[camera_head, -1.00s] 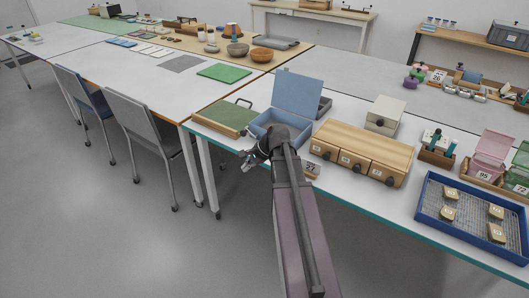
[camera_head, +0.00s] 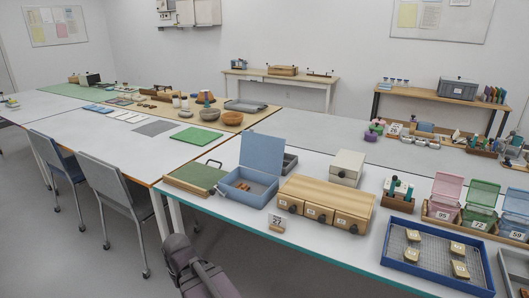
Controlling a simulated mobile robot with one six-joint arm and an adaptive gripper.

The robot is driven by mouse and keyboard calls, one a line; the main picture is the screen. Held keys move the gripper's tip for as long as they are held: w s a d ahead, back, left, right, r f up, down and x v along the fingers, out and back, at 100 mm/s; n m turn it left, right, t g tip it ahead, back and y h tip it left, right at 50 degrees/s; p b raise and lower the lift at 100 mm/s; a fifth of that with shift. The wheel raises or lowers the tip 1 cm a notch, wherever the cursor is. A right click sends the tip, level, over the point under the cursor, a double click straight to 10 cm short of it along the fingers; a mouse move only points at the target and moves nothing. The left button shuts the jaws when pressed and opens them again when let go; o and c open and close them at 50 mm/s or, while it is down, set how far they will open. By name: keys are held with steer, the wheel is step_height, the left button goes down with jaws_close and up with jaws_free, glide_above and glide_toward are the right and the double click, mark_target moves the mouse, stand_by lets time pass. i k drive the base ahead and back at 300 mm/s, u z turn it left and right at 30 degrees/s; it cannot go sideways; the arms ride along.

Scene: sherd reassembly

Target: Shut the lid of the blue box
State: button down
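The blue box (camera_head: 262,200) stands on the near table in the middle of the view. Its lid (camera_head: 262,153) is open and stands up from the back edge, leaning slightly back. Some small brownish pieces lie inside the box; they are too small to make out well. Part of my own arm shows at the bottom of the view, in front of the table and below the box. My gripper cannot be seen in this view.
A green-topped wooden board (camera_head: 197,177) with a handle lies left of the box. A blue mesh tray (camera_head: 433,258) stands farther right.

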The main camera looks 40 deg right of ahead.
mark_target(260, 151)
steer(key=k, duration=1.35)
steer(key=z, duration=0.65)
steer(key=i, duration=1.6)
steer(key=u, duration=0.1)
